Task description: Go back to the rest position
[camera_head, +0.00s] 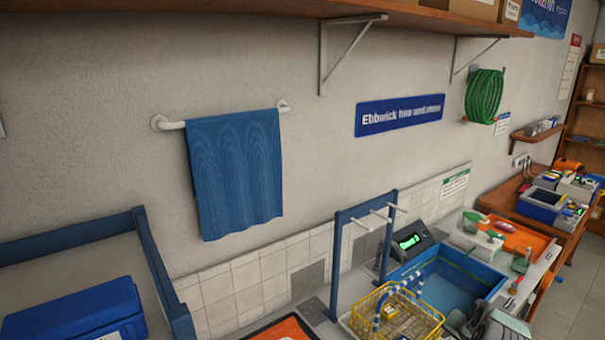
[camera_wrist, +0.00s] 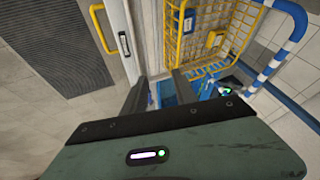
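My gripper (camera_wrist: 160,84) shows in the wrist view with its two dark fingers apart. Nothing is clearly held between them; a blue surface shows in the gap beyond. In the head view I cannot make out my gripper with certainty. The yellow wire basket (camera_wrist: 207,55) with its blue-and-white striped handle (camera_wrist: 283,38) is beyond the fingers, at the upper right of the wrist view. It also shows in the head view, where the basket (camera_head: 425,322) is beside the blue basin (camera_head: 462,276).
A blue rack (camera_head: 337,258) with white pegs stands behind the basket. A blue towel (camera_head: 236,175) hangs on the wall at left. A blue box (camera_head: 75,315) sits at the lower left. A shelf (camera_head: 420,16) runs overhead. A yellow handle (camera_wrist: 98,28) shows in the wrist view.

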